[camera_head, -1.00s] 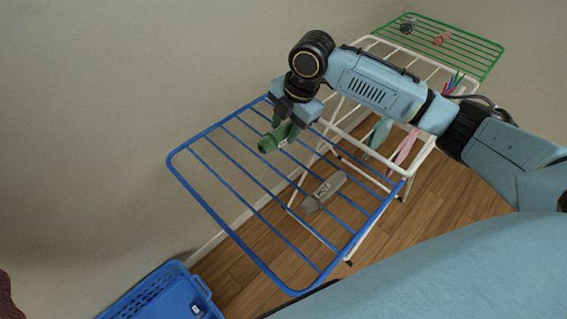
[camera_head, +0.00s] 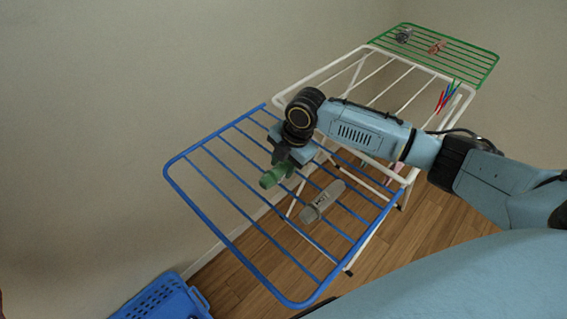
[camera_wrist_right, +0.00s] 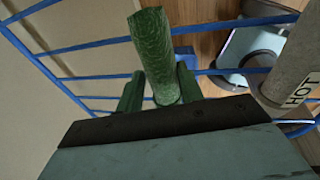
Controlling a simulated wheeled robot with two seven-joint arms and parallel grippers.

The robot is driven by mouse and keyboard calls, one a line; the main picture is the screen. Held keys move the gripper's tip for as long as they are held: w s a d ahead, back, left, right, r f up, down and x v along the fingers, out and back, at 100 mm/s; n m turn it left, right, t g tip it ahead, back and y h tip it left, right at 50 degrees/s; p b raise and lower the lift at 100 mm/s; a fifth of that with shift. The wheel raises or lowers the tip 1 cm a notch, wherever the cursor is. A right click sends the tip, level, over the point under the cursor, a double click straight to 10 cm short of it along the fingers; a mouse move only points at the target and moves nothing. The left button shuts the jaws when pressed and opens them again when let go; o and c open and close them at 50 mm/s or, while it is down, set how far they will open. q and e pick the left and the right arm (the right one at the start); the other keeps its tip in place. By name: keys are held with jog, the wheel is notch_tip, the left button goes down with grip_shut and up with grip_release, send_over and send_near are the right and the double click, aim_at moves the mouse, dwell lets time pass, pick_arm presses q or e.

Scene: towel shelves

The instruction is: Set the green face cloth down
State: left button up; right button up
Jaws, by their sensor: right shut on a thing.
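The green face cloth (camera_head: 273,178) is rolled into a tube. My right gripper (camera_head: 284,168) is shut on it, over the blue wire rack (camera_head: 232,237). In the right wrist view the cloth (camera_wrist_right: 154,55) stands out between the two dark green fingers of the gripper (camera_wrist_right: 160,92), with blue bars behind it. I cannot tell whether the cloth touches the bars. My left gripper is not in view.
A grey cylinder (camera_head: 322,203) marked HOT is at the blue rack, right of the cloth. White (camera_head: 352,68) and green (camera_head: 462,56) racks extend behind, with small items on the green one. A blue basket (camera_head: 165,299) is at lower left. The blue rack's front bars are bare.

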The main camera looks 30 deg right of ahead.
jog(key=shift+f, duration=0.1)
jog(key=o, duration=1)
jog(key=p+v, duration=0.1)
jog(key=v, duration=1.1)
